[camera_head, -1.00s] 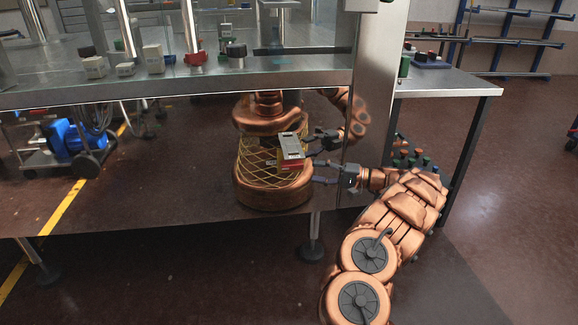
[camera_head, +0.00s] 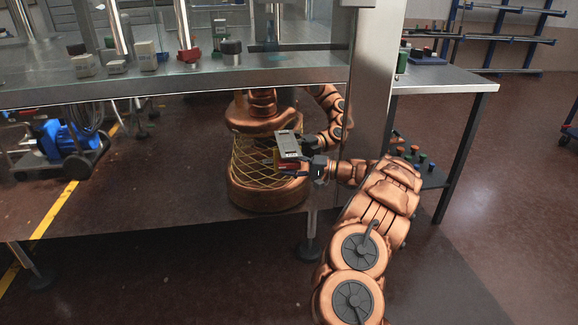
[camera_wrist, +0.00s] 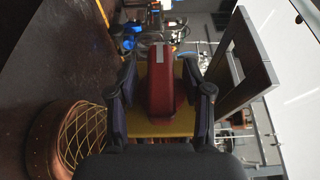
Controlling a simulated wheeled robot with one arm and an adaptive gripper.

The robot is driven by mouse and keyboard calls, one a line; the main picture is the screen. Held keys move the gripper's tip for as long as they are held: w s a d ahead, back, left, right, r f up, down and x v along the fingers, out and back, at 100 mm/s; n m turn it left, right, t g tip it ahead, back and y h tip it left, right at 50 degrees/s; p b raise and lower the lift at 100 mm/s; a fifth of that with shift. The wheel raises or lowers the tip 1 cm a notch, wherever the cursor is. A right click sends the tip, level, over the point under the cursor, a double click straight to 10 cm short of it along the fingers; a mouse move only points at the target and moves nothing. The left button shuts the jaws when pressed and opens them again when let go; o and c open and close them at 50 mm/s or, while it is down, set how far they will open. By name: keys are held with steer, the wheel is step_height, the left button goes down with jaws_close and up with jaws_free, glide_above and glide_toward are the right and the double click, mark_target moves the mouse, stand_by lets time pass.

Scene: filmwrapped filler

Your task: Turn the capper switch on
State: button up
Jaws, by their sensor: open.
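The capper switch is a red handle (camera_wrist: 160,88) on a yellow plate (camera_wrist: 165,128), seen in the wrist view. The handle has a pale mark near its upper end. In the head view its grey box (camera_head: 288,145) is on the shiny panel under the machine's deck, and the red and yellow part below it is mostly hidden. My gripper (camera_head: 296,168) is at the box from the right and below. In the wrist view my gripper (camera_wrist: 164,90) is open, one finger on each side of the red handle, with visible gaps to it.
The shiny panel (camera_head: 120,205) mirrors my copper body and arm. A steel post (camera_head: 370,100) stands just right of the box, beside my forearm. The steel deck (camera_head: 200,80) overhangs above. A side table (camera_head: 450,82) is at the right, with open floor beyond.

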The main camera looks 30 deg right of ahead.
jaws_close()
stand_by(0.4)
